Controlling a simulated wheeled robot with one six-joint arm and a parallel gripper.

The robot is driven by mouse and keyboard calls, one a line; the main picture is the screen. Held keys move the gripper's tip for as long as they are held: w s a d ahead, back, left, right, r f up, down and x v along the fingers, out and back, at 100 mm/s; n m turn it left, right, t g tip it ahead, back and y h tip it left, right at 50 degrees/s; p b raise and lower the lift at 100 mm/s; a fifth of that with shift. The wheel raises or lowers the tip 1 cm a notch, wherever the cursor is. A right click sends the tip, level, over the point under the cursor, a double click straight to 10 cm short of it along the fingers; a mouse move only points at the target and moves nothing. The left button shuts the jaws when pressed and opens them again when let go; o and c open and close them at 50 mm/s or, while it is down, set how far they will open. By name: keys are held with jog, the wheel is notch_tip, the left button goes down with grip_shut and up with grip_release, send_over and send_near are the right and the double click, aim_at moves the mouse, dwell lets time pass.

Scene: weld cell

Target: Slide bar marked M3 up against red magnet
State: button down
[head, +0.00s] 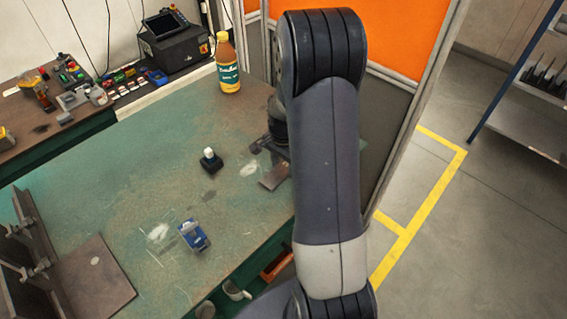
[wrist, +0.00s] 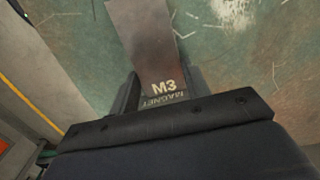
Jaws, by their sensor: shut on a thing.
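The bar marked M3 (wrist: 146,35) is a flat brown-grey strip in the wrist view. Its near end, with the white M3, lies between the fingers of my gripper (wrist: 163,84), which is shut on it. Upside-down lettering that seems to read MAGNET shows just below the M3. In the head view the bar (head: 274,176) shows near the bench's right edge, beside my gripper (head: 268,149), which my arm partly hides. I cannot make out a red magnet in either view.
On the green bench (head: 130,190) stand a black block with a white knob (head: 210,161), a blue device (head: 194,236) and a bottle (head: 228,65). A brown plate (head: 95,278) with upright angle fixtures (head: 30,245) is at front left. The bench middle is mostly clear.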

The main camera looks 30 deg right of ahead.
jog(key=shift+s+a, duration=0.1)
jog(key=c, duration=0.6)
grip_release()
jog(key=shift+c, duration=0.2)
jog(key=shift+r, duration=0.5)
notch_tip(320, 180, up, 10)
jog(key=shift+f, duration=0.15)
